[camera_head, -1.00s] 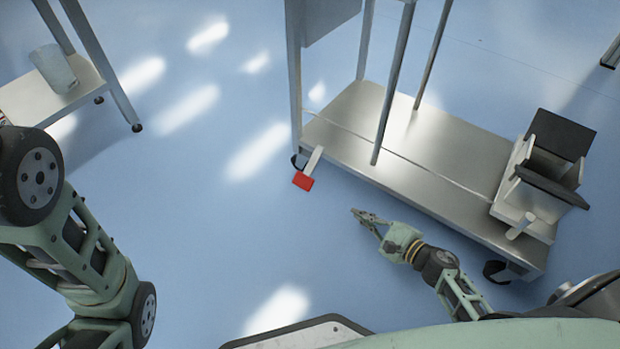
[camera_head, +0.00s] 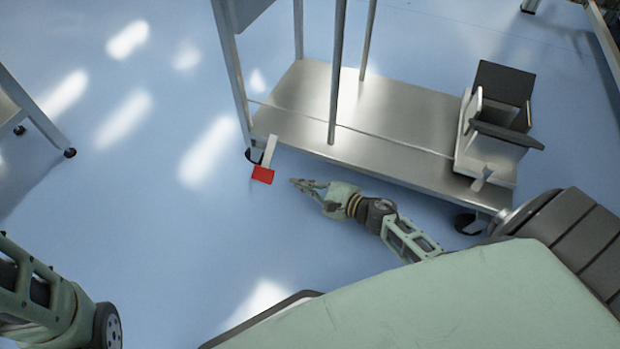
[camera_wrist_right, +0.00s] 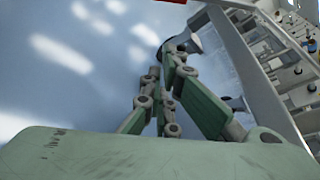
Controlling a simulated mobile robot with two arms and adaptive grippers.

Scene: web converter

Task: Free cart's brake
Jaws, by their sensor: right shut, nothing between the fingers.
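The cart (camera_head: 400,110) is a metal trolley with a low steel shelf and thin uprights. Its brake pedal (camera_head: 262,174) is a red pad on a pale lever at the cart's near left corner, beside a dark caster. My right gripper (camera_head: 294,182) is low over the floor, a little right of the red pedal and apart from it. Its fingers are shut and empty. In the right wrist view its fingers (camera_wrist_right: 172,55) come together, and a sliver of the red pedal (camera_wrist_right: 150,2) shows at the top edge. My left gripper is out of view; only my left arm shows.
A grey and black holder (camera_head: 490,125) stands on the right end of the cart's shelf. A dark caster (camera_head: 467,223) is under the near right corner. A table leg (camera_head: 40,115) stands at the left. The blue floor left of the pedal is clear.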

